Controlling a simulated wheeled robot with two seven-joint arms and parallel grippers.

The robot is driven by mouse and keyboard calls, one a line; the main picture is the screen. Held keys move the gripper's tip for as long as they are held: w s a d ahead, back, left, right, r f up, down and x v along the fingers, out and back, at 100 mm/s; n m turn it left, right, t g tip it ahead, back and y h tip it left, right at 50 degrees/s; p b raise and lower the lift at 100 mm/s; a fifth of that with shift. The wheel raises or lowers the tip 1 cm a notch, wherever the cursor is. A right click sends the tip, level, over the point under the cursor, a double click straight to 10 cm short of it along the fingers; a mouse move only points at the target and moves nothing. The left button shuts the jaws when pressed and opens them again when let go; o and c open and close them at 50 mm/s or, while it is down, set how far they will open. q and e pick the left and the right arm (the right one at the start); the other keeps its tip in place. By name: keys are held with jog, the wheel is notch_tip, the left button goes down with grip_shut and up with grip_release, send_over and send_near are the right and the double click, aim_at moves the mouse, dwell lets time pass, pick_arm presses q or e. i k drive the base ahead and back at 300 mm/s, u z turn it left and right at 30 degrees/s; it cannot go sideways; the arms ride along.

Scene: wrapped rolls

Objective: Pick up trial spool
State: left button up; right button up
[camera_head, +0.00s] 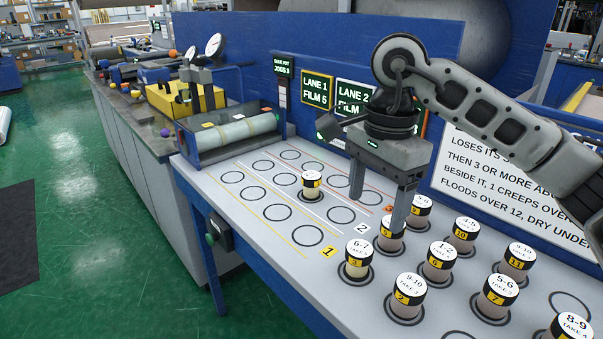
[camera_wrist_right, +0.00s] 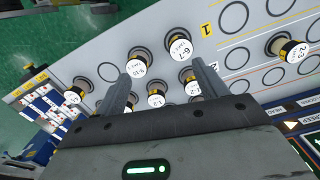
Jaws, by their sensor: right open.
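Several white rolls with black-and-yellow bands and printed tops stand upright in ringed spots on the grey table; none that I can read is marked "trial". A "6-7" roll (camera_head: 357,260) stands at the near left of the group and also shows in the right wrist view (camera_wrist_right: 180,48). A "9-10" roll (camera_head: 410,291) and a "1-2" roll (camera_head: 440,256) stand beside it. A lone roll (camera_head: 312,186) stands among the lane circles. My right gripper (camera_head: 378,204) is open, pointing down above the back left of the group, its fingers partly covering rolls behind. My left gripper is out of view.
Empty circles in lanes lie left of the group. A tray with a roller (camera_head: 236,132) stands at the table's far left end. A blue wall with lane screens (camera_head: 317,90) and a white notice (camera_head: 515,185) rises behind. Green floor (camera_head: 120,230) lies left.

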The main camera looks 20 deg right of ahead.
aim_at(311, 180)
jog(key=i, duration=1.05)
